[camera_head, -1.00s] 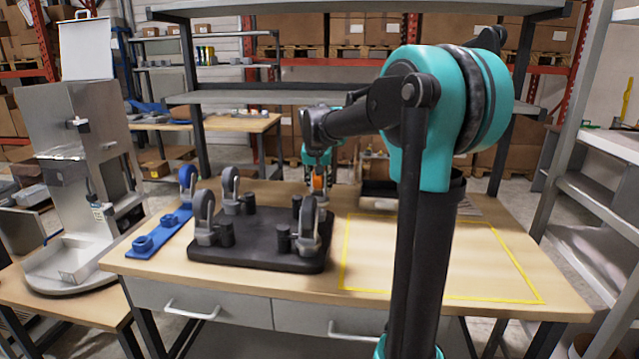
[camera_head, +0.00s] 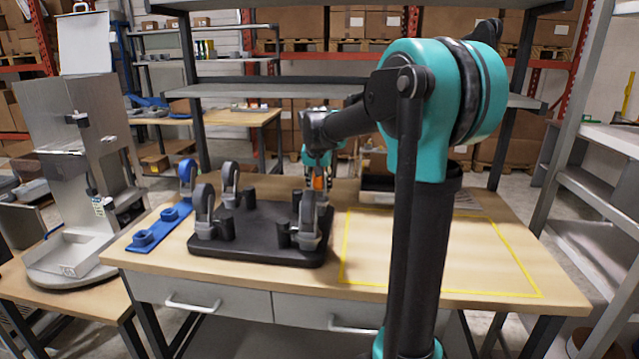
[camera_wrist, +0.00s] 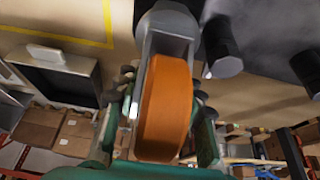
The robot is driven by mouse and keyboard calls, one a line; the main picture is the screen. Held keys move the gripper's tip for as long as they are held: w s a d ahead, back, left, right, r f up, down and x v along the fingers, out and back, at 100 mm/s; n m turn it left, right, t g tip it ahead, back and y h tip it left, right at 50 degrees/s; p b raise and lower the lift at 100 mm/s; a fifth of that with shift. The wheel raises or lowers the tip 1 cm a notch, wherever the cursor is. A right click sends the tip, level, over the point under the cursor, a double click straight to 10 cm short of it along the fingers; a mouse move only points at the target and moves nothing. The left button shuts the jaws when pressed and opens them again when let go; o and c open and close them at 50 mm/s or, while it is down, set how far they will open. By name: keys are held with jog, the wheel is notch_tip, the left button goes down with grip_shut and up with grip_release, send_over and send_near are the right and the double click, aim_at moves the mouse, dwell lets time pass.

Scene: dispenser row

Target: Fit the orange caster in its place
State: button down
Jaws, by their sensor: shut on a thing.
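The orange caster (camera_head: 319,183) is in my gripper (camera_head: 318,166), at the back right corner of the black base plate (camera_head: 262,252). In the wrist view its orange wheel (camera_wrist: 165,108) sits between my fingers (camera_wrist: 158,135), with its grey fork (camera_wrist: 170,30) beyond. Black posts of the plate stand close beside the fork. Three grey casters stand on the plate: front left (camera_head: 205,215), back left (camera_head: 230,180) and front right (camera_head: 308,228). The front right caster partly hides my gripper's surroundings. I cannot tell whether the fork touches the plate.
A blue holder (camera_head: 160,228) with a blue-wheeled caster (camera_head: 187,175) lies left of the plate. A tray (camera_head: 378,190) is at the back right. The yellow-outlined table area (camera_head: 470,265) is clear. A grey machine (camera_head: 85,160) stands at the left.

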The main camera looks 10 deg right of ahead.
jog(key=shift+f, duration=0.35)
jog(key=c, duration=0.9)
grip_release()
jog(key=shift+o, duration=0.2)
